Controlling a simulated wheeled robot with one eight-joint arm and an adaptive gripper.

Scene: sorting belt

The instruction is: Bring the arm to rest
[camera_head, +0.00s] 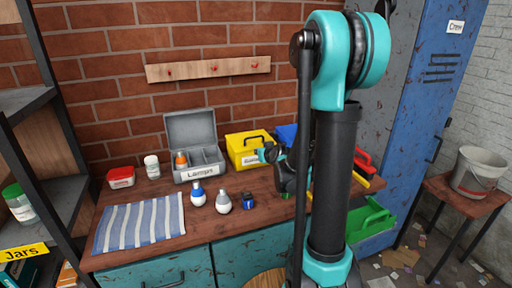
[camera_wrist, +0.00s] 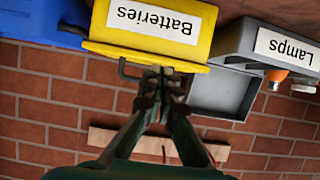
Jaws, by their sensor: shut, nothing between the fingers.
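My arm stands upright in the head view, its teal and black links covering part of the workbench. My gripper (camera_wrist: 160,78) is shut and empty; in the wrist view its fingertips meet in front of the yellow "Batteries" box (camera_wrist: 205,22). Whether they touch the box, I cannot tell. In the head view the gripper is partly hidden by my arm, near the yellow box (camera_head: 238,148). The wrist view is upside down.
The grey "Lamps" box (camera_head: 183,133) stands open on the workbench (camera_head: 160,187). Bulbs (camera_head: 197,194) and a small blue item (camera_head: 249,201) lie in front of it. A striped cloth (camera_head: 138,222) lies left. A green bin (camera_head: 372,222) and bucket (camera_head: 478,171) are right.

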